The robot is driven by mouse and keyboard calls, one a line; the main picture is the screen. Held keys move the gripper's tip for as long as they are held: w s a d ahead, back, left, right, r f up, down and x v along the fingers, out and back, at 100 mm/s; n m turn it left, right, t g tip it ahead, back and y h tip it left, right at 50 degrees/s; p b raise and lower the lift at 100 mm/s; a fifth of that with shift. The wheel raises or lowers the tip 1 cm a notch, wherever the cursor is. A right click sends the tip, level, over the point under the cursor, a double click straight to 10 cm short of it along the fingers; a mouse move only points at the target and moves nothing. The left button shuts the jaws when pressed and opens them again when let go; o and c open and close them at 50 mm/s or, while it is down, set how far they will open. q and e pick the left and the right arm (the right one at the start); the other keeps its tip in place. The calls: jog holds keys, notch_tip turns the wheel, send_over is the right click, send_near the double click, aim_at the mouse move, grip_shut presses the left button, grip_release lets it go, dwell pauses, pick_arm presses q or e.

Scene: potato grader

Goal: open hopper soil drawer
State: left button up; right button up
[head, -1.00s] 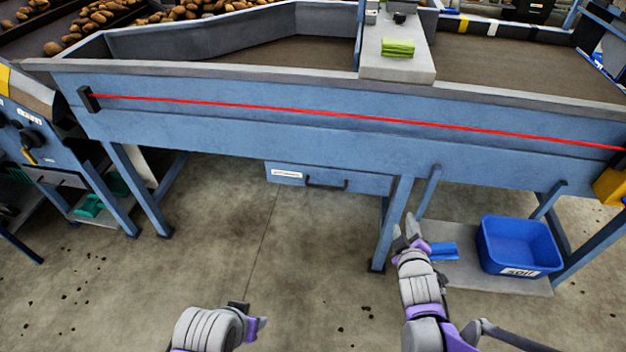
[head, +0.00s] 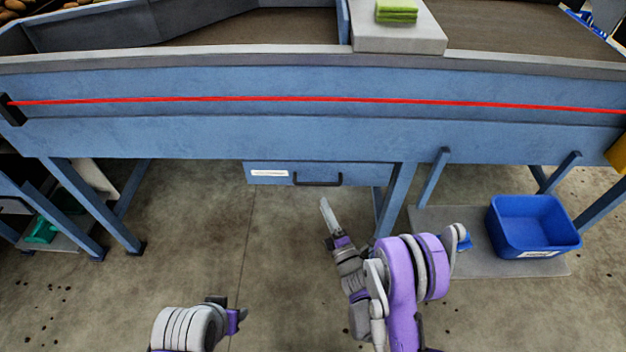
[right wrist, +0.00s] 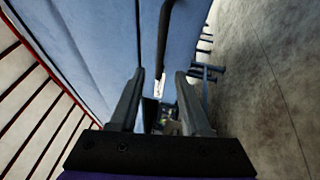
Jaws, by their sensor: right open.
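The soil drawer (head: 270,173) is a blue box front under the blue hopper, with a white label and a black bar handle (head: 318,181). It looks shut. My right gripper (head: 327,215) is below and just in front of the handle in the head view. In the right wrist view its two fingers (right wrist: 155,105) are apart and empty, and the black handle (right wrist: 164,40) lies ahead, between the lines of the fingers. I cannot see any contact. My left arm (head: 195,325) shows at the bottom; its fingers are not clear.
A blue bin (head: 530,228) stands on a low grey shelf (head: 430,222) at the right. Blue hopper legs (head: 395,200) stand close to the right of the drawer. A red cord (head: 320,99) runs along the hopper front. The floor below the drawer is clear.

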aim_at(314, 184)
pick_arm(q)
notch_tip(314, 184, up, 3)
jog(key=shift+r+p, duration=0.1)
jog(key=shift+p, duration=0.7)
pick_arm(e)
jog(key=x, duration=0.9)
jog(key=shift+w+a, duration=0.1)
jog(key=shift+w, duration=0.15)
grip_shut()
